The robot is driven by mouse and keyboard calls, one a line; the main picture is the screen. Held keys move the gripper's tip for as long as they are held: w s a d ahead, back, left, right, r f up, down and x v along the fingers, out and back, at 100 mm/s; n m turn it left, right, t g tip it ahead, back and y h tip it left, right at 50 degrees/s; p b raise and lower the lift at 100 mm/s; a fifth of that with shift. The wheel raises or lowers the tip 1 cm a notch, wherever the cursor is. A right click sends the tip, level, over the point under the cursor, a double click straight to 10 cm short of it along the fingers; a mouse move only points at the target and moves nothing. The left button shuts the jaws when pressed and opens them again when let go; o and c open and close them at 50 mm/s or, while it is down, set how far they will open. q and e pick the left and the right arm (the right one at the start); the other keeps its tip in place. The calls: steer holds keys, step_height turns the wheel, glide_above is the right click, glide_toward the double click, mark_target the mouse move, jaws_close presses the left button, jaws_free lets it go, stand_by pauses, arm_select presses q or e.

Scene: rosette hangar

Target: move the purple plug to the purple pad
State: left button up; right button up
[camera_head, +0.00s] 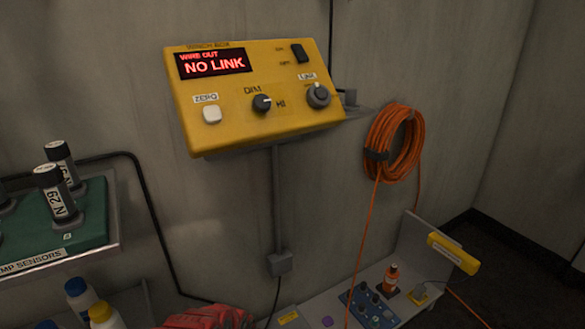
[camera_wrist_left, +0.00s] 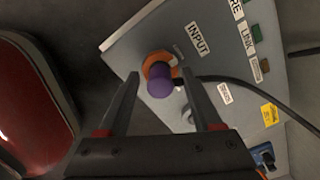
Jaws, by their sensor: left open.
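The purple plug (camera_wrist_left: 160,83) shows in the left wrist view, at an orange ring (camera_wrist_left: 154,64) on a grey panel (camera_wrist_left: 140,42) beside the INPUT label. My left gripper (camera_wrist_left: 161,76) is open, with one finger on each side of the plug in the picture. I cannot tell whether either finger touches it. A small purple patch (camera_head: 327,322), which looks like the purple pad, lies on the grey surface at the bottom of the head view. Neither gripper shows in the head view.
A black cable (camera_wrist_left: 245,80) runs right from near the plug. In the head view, a yellow winch box (camera_head: 225,125) reads NO LINK. An orange cable coil (camera_head: 393,145) hangs on the wall above an orange bottle (camera_head: 391,280) and a blue panel (camera_head: 365,304). Red material (camera_head: 210,317) lies bottom left.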

arm_select(q)
steer(key=shift+c, duration=0.3)
jaws_close()
stand_by(0.3)
stand_by(0.8)
steer(key=shift+r, duration=0.2)
stand_by(0.3)
steer(key=shift+r+p, duration=2.55)
steer(key=shift+r, duration=0.25)
